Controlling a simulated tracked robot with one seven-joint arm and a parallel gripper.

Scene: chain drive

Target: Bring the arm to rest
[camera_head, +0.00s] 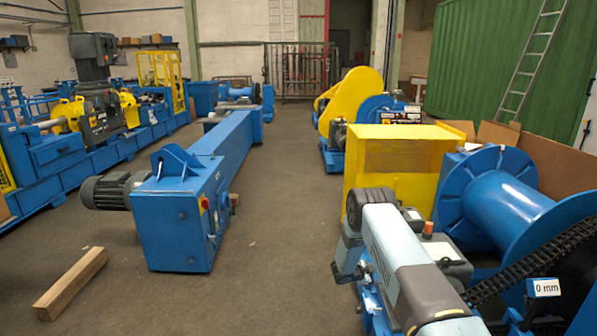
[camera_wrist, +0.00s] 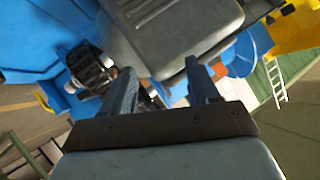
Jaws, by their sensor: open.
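My gripper (camera_wrist: 162,84) shows in the wrist view with its two fingers apart and nothing seen between them. A dark grey housing (camera_wrist: 172,35) fills the view just beyond the fingertips; whether they touch it I cannot tell. In the head view my light grey arm (camera_head: 388,245) reaches up from the lower right, in front of the drive machine. The fingers are not clearly made out there. The black chain (camera_head: 543,262) runs beside a large blue drum (camera_head: 500,205), to the right of my arm.
A yellow guard box (camera_head: 392,165) stands behind my arm. A sign (camera_head: 543,288) reading "0 mm" is at the lower right. A blue beam machine (camera_head: 180,225) stands left of centre, and a wooden block (camera_head: 70,283) lies on the floor. The floor between the machines is clear.

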